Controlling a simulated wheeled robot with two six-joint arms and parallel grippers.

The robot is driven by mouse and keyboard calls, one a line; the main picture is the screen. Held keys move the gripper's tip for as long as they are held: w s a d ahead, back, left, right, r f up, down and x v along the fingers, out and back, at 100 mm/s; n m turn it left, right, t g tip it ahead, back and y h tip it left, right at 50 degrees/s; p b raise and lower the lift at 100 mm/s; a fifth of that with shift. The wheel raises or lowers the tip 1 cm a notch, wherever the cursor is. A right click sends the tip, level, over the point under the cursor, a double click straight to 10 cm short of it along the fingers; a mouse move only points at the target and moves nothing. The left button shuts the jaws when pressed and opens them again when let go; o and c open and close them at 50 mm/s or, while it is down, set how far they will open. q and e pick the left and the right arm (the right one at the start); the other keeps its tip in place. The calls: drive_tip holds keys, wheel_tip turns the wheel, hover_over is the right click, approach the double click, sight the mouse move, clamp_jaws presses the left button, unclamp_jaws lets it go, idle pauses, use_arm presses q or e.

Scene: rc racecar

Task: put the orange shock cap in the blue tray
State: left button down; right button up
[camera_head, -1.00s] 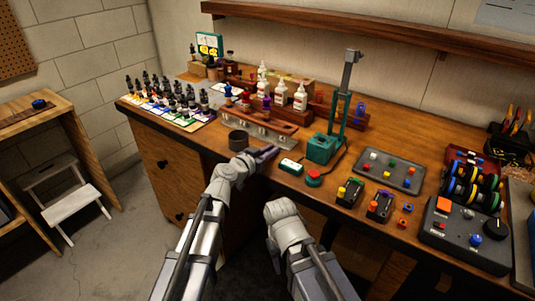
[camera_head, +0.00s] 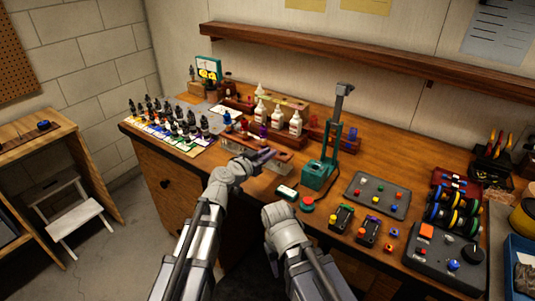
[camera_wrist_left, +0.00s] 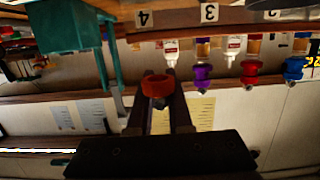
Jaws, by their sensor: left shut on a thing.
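My left gripper (camera_head: 268,156) is over the bench in front of the clear shock rack (camera_head: 282,167). In the left wrist view it is shut on an orange ring-shaped cap (camera_wrist_left: 157,86), held between its fingertips. The cap is too small or hidden to make out in the head view.
A green press stand (camera_head: 320,174) stands right of the left gripper. White bottles (camera_head: 277,116) and paint bottles (camera_head: 170,120) stand behind and left.

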use_arm(q)
drive_tip(key=shift+r+p, duration=2.05)
drive_tip(key=shift+r, duration=0.1)
wheel_tip(320, 180, down, 4)
drive_tip(key=b, duration=0.4)
drive_tip(key=shift+f, duration=0.15)
drive_tip(key=shift+f, duration=0.1)
wheel_tip(320, 180, down, 5)
drive_tip(key=b, duration=0.5)
drive_tip(key=shift+b, duration=0.3)
wheel_tip(320, 180, down, 4)
drive_tip(key=b, duration=0.4)
drive_tip(key=shift+f, duration=0.2)
drive_tip(key=shift+f+b, duration=0.25)
drive_tip(key=shift+b, duration=0.15)
drive_tip(key=c, duration=0.8)
unclamp_jaws()
drive_tip(key=shift+r, duration=0.1)
drive_tip(key=shift+c, duration=0.2)
